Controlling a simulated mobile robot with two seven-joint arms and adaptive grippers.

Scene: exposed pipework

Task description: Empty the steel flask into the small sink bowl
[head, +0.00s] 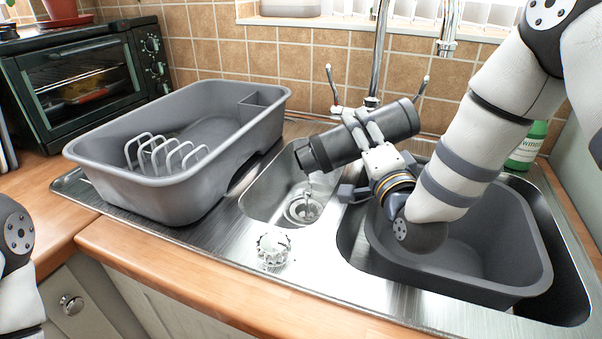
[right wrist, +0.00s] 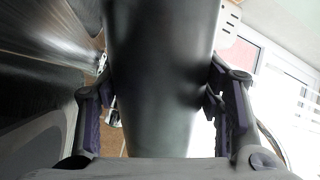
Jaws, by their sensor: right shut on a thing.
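The steel flask (head: 345,142) is a dark grey cylinder. It is tilted, with its narrower mouth end at the lower left, above the small sink bowl (head: 262,192). A thin, shiny streak shows below the mouth, over the bowl's drain; it looks like liquid, but it is small. My right gripper (head: 366,130) is shut around the flask's middle. In the right wrist view the flask (right wrist: 162,80) fills the space between the two fingers (right wrist: 162,108). The flask's inside is hidden. My left gripper is out of view; only part of my left arm shows at the left edge.
A grey dish tub (head: 185,190) with a white rack stands left of the bowl. A clear glass piece (head: 273,250) sits on the sink's front edge. A tall tap (head: 378,60) rises behind. A grey basin (head: 480,270) fills the right sink, with a green bottle (head: 527,145) behind it.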

